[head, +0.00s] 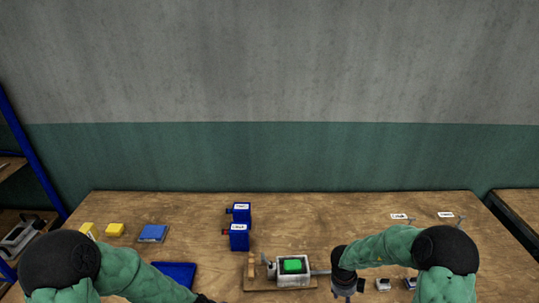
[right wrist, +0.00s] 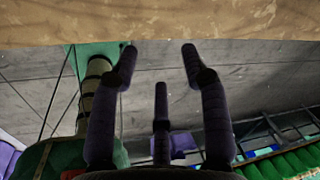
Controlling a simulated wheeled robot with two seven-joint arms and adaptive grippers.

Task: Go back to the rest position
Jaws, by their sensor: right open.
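My right gripper (head: 347,292) hangs at the front edge of the table, just right of the press, with its fingers partly cut off by the frame. In the right wrist view the right gripper (right wrist: 159,52) has its dark fingers spread with nothing between them. The edge of the wooden table fills the top of that view. My left arm reaches in from the left at the bottom of the head view. Its gripper lies below the frame and is hidden.
A press with a green block (head: 292,265) stands at the table's front middle. Two blue boxes (head: 239,237) stand behind it. Yellow blocks (head: 115,229), a blue item (head: 153,233) and a blue tray (head: 175,274) are at left. Small labelled pieces (head: 399,216) lie at right. The wooden table (head: 330,220) is clear between.

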